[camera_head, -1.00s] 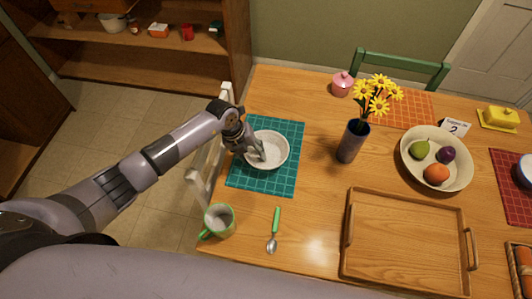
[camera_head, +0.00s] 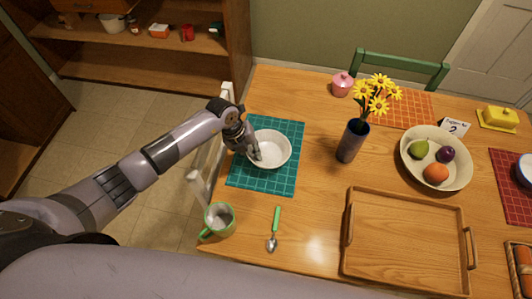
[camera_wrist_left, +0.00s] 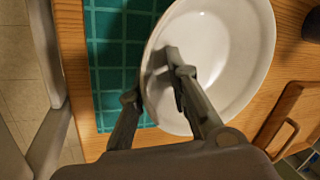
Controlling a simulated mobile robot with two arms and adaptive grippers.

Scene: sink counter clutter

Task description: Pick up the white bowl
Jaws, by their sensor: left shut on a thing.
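The white bowl (camera_head: 273,149) is over the teal checked placemat (camera_head: 283,186) at the left side of the wooden table. My left gripper (camera_head: 254,153) is at the bowl's left rim. In the left wrist view the left gripper (camera_wrist_left: 153,82) is shut on the rim of the bowl (camera_wrist_left: 226,60), with one finger inside and the other outside. The bowl looks empty and roughly level. I cannot tell clearly whether its base touches the mat. My right gripper is not in view.
A green-handled mug (camera_head: 219,219) and a spoon (camera_head: 274,230) are in front of the placemat. A vase of yellow flowers (camera_head: 351,142) stands to the right, beyond it a fruit bowl (camera_head: 460,172). A wooden tray (camera_head: 405,240) lies front right. A chair (camera_head: 205,165) is at the left edge.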

